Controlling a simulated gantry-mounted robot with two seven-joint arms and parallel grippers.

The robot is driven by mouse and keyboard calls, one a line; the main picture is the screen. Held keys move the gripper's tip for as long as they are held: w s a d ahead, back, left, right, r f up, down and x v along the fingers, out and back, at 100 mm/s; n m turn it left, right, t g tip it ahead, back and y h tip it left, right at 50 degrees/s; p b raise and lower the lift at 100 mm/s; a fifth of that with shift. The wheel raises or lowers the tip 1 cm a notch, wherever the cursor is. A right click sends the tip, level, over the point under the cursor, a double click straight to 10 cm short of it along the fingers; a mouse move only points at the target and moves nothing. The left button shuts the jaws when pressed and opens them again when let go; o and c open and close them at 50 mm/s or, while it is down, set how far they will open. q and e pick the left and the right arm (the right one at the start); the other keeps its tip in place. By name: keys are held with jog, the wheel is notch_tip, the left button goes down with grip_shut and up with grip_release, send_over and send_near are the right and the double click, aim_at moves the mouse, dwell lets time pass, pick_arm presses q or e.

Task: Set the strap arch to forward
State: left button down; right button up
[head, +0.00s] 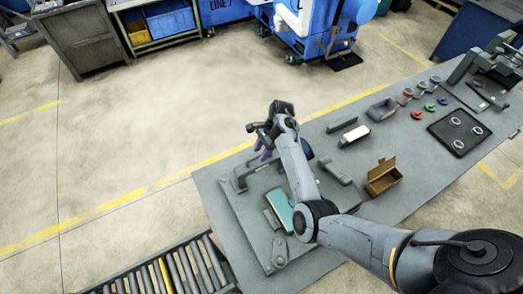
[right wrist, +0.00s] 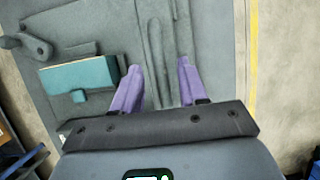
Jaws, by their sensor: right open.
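The strap arch, a grey raised bar, appears to be the low arch (head: 240,179) at the far left part of the grey fixture plate (head: 232,217) in the head view. In the right wrist view a long grey bar (right wrist: 155,60) runs between my fingers. My right gripper (head: 263,151) has purple fingers pointing down over that end of the plate. It is open, with its fingers (right wrist: 158,68) on either side of the bar; contact cannot be told. A teal block (head: 281,209) sits on the plate and shows left of the fingers (right wrist: 78,75). My left gripper is out of view.
A rounded grey lever (head: 279,252) is at the plate's near end. An open brown box (head: 383,177), a white-and-grey block (head: 354,135), a grey tray (head: 381,109) and a dark pad with rings (head: 459,132) stand to the right. A roller conveyor (head: 185,270) lies lower left.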

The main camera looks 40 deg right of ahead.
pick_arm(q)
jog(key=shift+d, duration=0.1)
pick_arm(e)
jog(key=shift+c, duration=0.9)
grip_shut()
jog(key=shift+a, duration=0.1)
